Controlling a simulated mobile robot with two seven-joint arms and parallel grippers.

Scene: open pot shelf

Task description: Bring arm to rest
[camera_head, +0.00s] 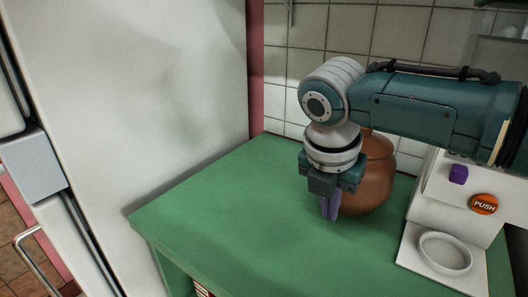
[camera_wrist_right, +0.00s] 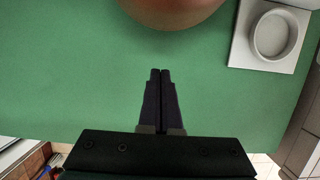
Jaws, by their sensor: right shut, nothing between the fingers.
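My right gripper (camera_head: 331,207) comes in from the right in the head view and points down over the green counter (camera_head: 215,238). Its fingers are shut with nothing between them; the closed fingertips also show in the right wrist view (camera_wrist_right: 160,73). A round brown pot (camera_head: 378,182) stands on the counter just behind the gripper, partly hidden by the wrist. In the right wrist view the pot (camera_wrist_right: 172,10) shows at the top edge, apart from the fingertips. My left gripper is not in view.
A white machine (camera_head: 440,190) with an orange PUSH button (camera_head: 484,204) and a round dish (camera_head: 445,251) stands right of the pot. A large white panel (camera_head: 140,90) rises at the left. A tiled wall (camera_head: 290,60) closes the back. The counter's left part is clear.

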